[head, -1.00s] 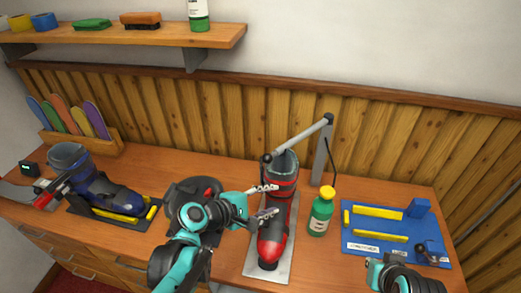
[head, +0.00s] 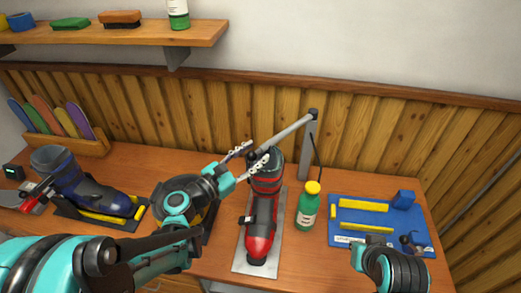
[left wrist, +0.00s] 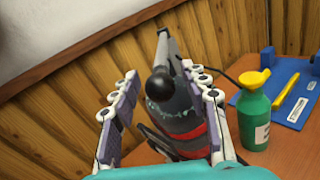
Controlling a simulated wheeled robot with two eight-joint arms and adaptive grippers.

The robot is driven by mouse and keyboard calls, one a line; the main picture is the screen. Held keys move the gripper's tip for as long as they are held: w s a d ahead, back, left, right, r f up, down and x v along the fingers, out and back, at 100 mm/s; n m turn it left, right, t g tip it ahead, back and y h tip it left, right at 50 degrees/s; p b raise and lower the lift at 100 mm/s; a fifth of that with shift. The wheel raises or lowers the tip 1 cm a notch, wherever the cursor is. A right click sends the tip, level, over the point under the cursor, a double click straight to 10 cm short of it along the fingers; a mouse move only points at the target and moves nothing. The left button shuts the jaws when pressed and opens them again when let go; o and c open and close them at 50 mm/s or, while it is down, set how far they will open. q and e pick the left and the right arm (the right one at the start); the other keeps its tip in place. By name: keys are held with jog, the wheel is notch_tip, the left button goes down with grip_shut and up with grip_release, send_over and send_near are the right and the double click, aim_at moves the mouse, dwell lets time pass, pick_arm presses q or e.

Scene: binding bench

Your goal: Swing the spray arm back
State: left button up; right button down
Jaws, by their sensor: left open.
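The spray arm (head: 288,134) is a grey bar running from an upright grey post (head: 309,150) forward and left over the red and grey ski boot (head: 262,218). A round black knob (left wrist: 161,82) at its near end shows in the left wrist view. My left gripper (head: 252,156) is open at that end, one finger on either side of the knob, with visible gaps. The boot lies behind and below the fingers. My right arm shows at the lower right of the head view, but its fingers are not visible.
A green bottle with a yellow cap (head: 307,206) stands just right of the boot. A blue mat (head: 385,222) with yellow bars lies further right. A dark blue boot (head: 85,185) is on the left. A shelf (head: 120,38) hangs above.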

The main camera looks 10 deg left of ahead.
aim_at(260, 148)
pick_arm(q)
jog(key=x, duration=0.2)
jog(key=shift+w+d+f, duration=0.1)
jog(key=shift+w+d, duration=0.1)
jog(key=shift+w, duration=0.05)
jog(key=shift+w+d, duration=0.15)
jog(key=shift+w, duration=0.05)
grip_shut()
